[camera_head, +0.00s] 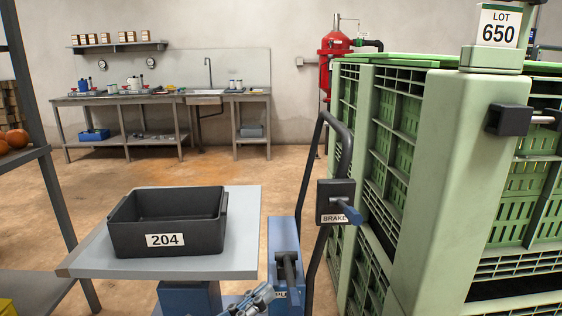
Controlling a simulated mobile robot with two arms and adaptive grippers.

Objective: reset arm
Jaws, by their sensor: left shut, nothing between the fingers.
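My left gripper (264,292) shows at the bottom edge, just right of the middle of the grey table's front side. Its fingers are shut with nothing between them. Only the front part of it is in view; the rest of the arm is cut off by the lower edge. It appears in front of a blue post with a dark lever (287,270), and I cannot tell whether they touch. My right gripper is not in view.
A black bin marked 204 (195,239) sits on a small grey table (243,235). A brake lever (345,212) on a dark frame stands right of it. Green crates marked LOT 650 (440,190) fill the right. A shelf rack (60,205) stands left. Floor behind is clear.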

